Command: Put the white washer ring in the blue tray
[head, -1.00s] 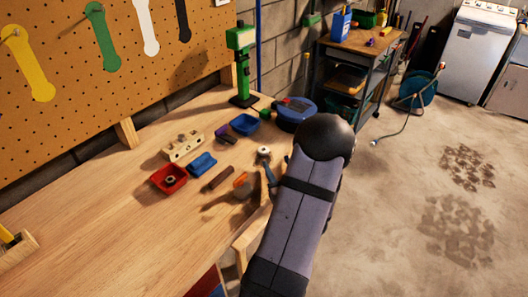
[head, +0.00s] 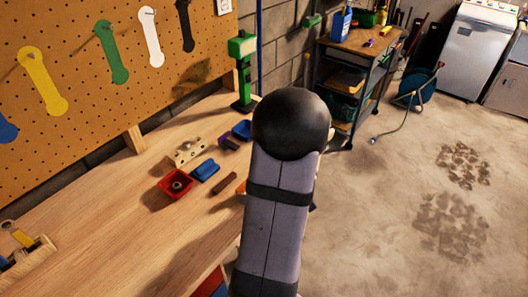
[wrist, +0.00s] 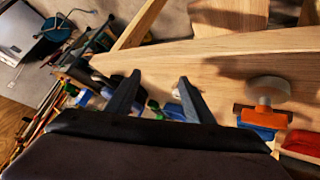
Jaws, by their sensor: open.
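The white washer ring cannot be made out for sure; my arm covers that part of the bench in the head view. A small pale spot beside the right finger in the wrist view is too small to identify.
A green post (head: 243,75) stands behind. An orange piece (wrist: 262,116) shows in the wrist view.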

